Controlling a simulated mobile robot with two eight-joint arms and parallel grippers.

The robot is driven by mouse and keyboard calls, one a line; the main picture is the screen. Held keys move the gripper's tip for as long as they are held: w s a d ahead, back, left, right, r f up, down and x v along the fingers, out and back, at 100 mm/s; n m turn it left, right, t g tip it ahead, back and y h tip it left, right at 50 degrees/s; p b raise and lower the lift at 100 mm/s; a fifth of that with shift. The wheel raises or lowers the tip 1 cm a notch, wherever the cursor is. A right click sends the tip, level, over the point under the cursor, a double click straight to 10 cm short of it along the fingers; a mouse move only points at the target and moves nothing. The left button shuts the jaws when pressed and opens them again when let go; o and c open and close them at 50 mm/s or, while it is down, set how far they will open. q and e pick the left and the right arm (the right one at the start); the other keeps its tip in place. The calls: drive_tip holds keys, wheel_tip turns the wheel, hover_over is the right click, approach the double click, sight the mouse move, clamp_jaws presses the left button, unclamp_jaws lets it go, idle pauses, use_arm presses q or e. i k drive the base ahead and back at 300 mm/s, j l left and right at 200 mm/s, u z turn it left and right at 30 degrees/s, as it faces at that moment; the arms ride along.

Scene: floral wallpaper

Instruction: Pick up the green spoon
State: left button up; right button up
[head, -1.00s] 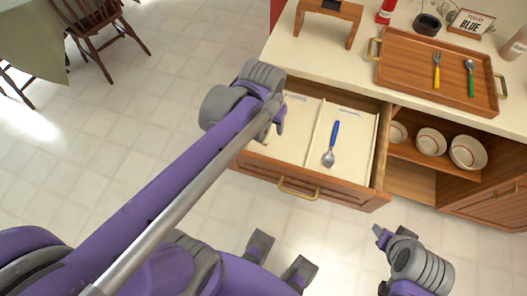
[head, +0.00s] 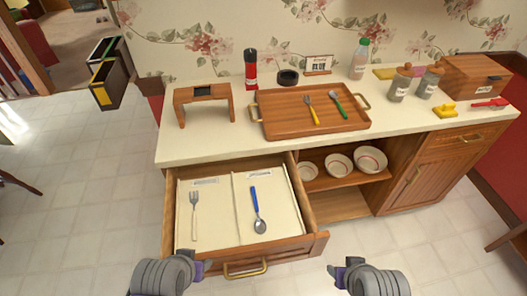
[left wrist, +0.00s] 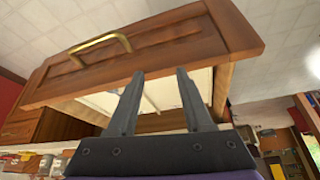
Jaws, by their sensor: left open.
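The green spoon (head: 341,108) lies on the wooden tray (head: 282,130) on the counter, to the right of a yellow-handled fork (head: 312,111). My left gripper (head: 202,268) is low at the front left of the open drawer, well short of the tray. In the left wrist view, its fingers (left wrist: 158,85) are apart and empty, with the drawer front beyond them. My right gripper (head: 337,273) is at the bottom of the head view, right of the drawer; its finger gap is not clear.
The open drawer (head: 283,250) juts out below the counter (head: 190,152) and holds a fork (head: 194,213) and a blue-handled spoon (head: 257,209). A small wooden stand (head: 205,94), red bottle (head: 251,70) and black bowl (head: 287,78) stand around the tray.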

sight(334, 94)
drive_tip(key=k, duration=0.5)
drive_tip(key=i+l+u, duration=0.2)
drive_tip(key=l, duration=0.25)
drive_tip(key=i+l+u, duration=0.2)
drive_tip(key=l, duration=0.3)
drive_tip(key=i+l+u, duration=0.2)
drive_tip(key=l, duration=0.3)
drive_tip(key=l+u, duration=0.25)
drive_tip(key=l, duration=0.25)
drive_tip(key=i+l, duration=0.25)
drive_tip(key=i+l+u, duration=0.15)
drive_tip(key=i+l, duration=0.1)
drive_tip(key=l, duration=0.1)
